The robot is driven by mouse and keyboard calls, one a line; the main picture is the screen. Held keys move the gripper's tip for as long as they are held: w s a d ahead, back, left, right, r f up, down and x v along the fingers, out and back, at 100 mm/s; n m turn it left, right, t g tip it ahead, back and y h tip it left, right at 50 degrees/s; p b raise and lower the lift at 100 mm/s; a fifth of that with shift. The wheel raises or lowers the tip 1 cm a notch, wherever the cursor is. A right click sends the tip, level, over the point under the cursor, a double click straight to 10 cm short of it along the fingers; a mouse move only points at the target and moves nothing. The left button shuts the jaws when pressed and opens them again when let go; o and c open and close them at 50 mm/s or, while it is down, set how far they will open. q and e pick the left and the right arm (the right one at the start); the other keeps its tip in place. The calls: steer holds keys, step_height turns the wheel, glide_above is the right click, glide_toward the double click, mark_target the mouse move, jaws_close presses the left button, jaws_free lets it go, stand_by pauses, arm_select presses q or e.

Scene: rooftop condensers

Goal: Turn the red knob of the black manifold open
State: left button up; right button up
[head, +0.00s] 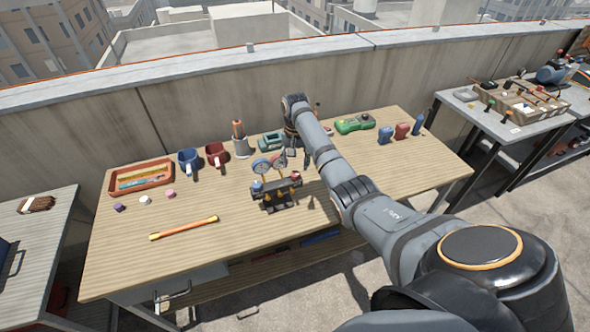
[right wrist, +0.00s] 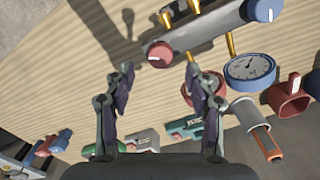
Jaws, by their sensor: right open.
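The black manifold (head: 277,197) stands on the wooden table with yellow-tipped pipes along its front. Its red knob (head: 295,176) is at the right end and its blue knob (head: 257,187) at the left. In the right wrist view the red knob (right wrist: 158,54) lies just beyond and roughly between my fingertips, with a pale mark on its face. The manifold body (right wrist: 208,30) and blue knob (right wrist: 263,10) show at the top. My right gripper (right wrist: 158,74) is open and empty, apart from the knob. My left gripper is not in view.
A blue gauge (right wrist: 250,72) and a red-rimmed gauge, partly behind a finger, stand beside the manifold. Mugs (head: 216,155), a tray (head: 142,177) and a green tool (head: 354,124) sit towards the back. A yellow-orange rod (head: 184,228) lies front left. The table's right front is clear.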

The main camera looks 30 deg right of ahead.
mark_target(295, 173)
steer(key=shift+f, duration=2.25)
steer(key=c, duration=1.1)
steer(key=shift+c, duration=0.2)
